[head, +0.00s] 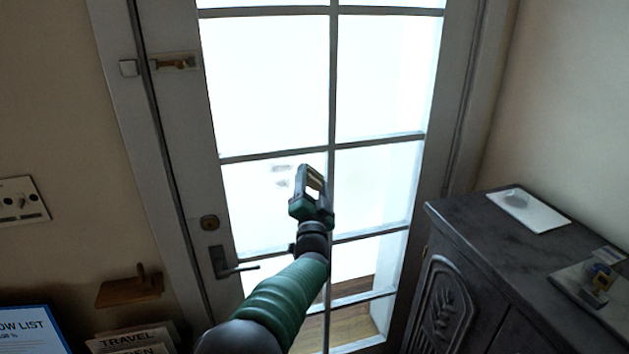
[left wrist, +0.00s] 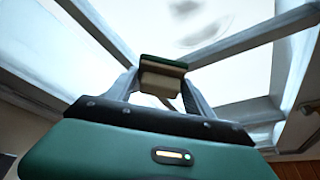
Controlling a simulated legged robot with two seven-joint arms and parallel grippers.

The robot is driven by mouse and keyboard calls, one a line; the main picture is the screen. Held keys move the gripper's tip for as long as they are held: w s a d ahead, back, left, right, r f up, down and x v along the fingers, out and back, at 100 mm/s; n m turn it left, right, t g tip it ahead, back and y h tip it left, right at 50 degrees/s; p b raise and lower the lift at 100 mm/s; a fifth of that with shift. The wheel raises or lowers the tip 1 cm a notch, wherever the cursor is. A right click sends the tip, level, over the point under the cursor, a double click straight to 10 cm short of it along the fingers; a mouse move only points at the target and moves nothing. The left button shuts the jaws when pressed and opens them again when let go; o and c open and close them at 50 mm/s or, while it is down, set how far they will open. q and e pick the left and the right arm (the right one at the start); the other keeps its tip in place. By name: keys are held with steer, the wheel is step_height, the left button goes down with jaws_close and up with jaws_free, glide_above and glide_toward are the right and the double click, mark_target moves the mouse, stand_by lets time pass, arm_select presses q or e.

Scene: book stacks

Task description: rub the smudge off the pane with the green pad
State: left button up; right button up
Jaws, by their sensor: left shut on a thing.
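The glazed door's pane (head: 255,215) has a faint grey smudge (head: 282,176) in its upper right part, just left of my left gripper (head: 312,178). In the left wrist view the smudge (left wrist: 205,30) shows as grey streaks above and right of the gripper's tips. My left gripper is shut on the green pad (left wrist: 163,66), which has a green top and a beige lower part. The pad is in front of the door near the upright bar, apart from the smudge in the picture. I cannot tell whether it touches the glass. My right gripper is not in view.
A door handle (head: 222,262) sticks out at the lower left of the door. A dark carved cabinet (head: 475,235) stands at the right, with a white tray (head: 527,209) on top. A small wooden shelf (head: 130,290) and brochures (head: 130,340) are at the lower left.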

arm_select(q)
steer(key=shift+s+a+f, duration=0.1)
steer(key=shift+s+a, duration=0.2)
steer(key=shift+s, duration=0.15)
steer(key=shift+s+a, duration=0.1)
steer(key=shift+a, duration=0.2)
steer(key=shift+d+f, duration=0.1)
steer(key=shift+d, duration=0.3)
steer(key=shift+s+d+b, duration=0.4)
steer(key=shift+s+d, duration=0.55)
steer(key=shift+s, duration=0.45)
steer(key=shift+a, duration=0.55)
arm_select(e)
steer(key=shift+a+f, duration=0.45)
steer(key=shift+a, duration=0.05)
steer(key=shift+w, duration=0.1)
